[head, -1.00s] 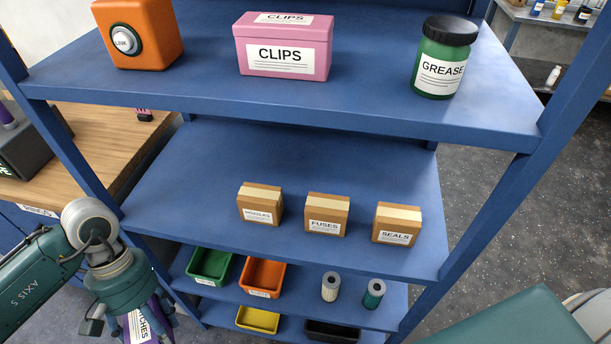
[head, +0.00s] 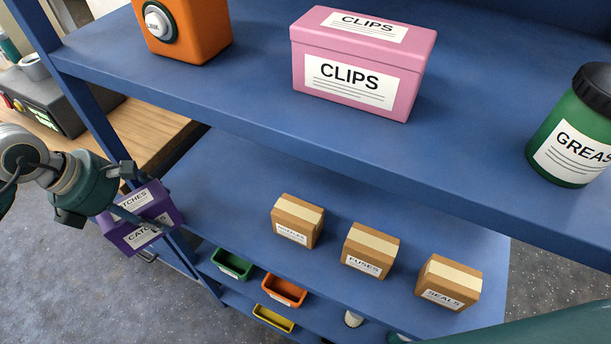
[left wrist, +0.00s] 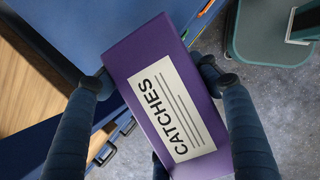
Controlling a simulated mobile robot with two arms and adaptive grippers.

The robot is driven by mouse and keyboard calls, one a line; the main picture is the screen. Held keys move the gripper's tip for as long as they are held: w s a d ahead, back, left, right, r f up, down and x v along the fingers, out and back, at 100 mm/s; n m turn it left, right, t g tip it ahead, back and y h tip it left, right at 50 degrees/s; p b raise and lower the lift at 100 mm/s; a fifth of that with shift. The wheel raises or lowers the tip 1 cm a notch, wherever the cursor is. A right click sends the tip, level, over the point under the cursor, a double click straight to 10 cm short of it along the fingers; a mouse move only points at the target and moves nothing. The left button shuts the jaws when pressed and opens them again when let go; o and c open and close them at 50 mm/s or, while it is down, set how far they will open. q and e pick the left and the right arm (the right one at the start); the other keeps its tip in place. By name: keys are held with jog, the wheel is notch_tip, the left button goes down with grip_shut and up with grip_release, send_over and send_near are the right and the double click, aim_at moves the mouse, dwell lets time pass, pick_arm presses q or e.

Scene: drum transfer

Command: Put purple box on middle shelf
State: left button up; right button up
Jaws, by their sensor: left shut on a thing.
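The purple box (head: 153,215) labelled CATCHES is at the left in the head view, by the shelf's left post. My left gripper (head: 128,193) is shut on it. In the left wrist view the purple box (left wrist: 138,62) sits between the two dark fingers, tilted in the picture, with its label facing the camera. The middle shelf (head: 230,180) is blue and holds three small cardboard boxes, NOZZLES (head: 297,222), FUSES (head: 370,251) and SEALS (head: 447,283), along its front. Its left part is bare. My right gripper does not show.
The upper shelf (head: 240,100) holds an orange case (head: 190,35), a pink CLIPS box (head: 355,65) and a green GREASE jar (head: 575,130). Lower shelves hold coloured bins (head: 283,290). The left post (head: 85,90) stands close to the purple box. A wooden bench (head: 150,130) is behind left.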

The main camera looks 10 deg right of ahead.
pick_arm(q)
jog(key=shift+w, duration=0.2)
jog(key=shift+d+r, duration=0.15)
jog(key=w+d+p, duration=0.1)
jog(key=w+d, duration=0.1)
jog(key=d, duration=0.1)
jog(key=w+d+p, duration=0.2)
jog(key=d, duration=0.2)
jog(key=w+d+p, duration=0.1)
jog(key=w+d, duration=0.1)
jog(key=d, duration=0.1)
jog(key=shift+w+d+r, duration=0.1)
jog(key=shift+w+d, duration=0.2)
jog(key=shift+w, duration=0.1)
jog(key=shift+w+d+p, duration=0.3)
jog(key=shift+d, duration=0.15)
jog(key=w+d, duration=0.1)
jog(key=w+d+p, duration=0.1)
jog(key=d, duration=0.1)
jog(key=shift+d, duration=0.1)
jog(key=shift+f+p, duration=0.5)
jog(key=shift+f, duration=0.35)
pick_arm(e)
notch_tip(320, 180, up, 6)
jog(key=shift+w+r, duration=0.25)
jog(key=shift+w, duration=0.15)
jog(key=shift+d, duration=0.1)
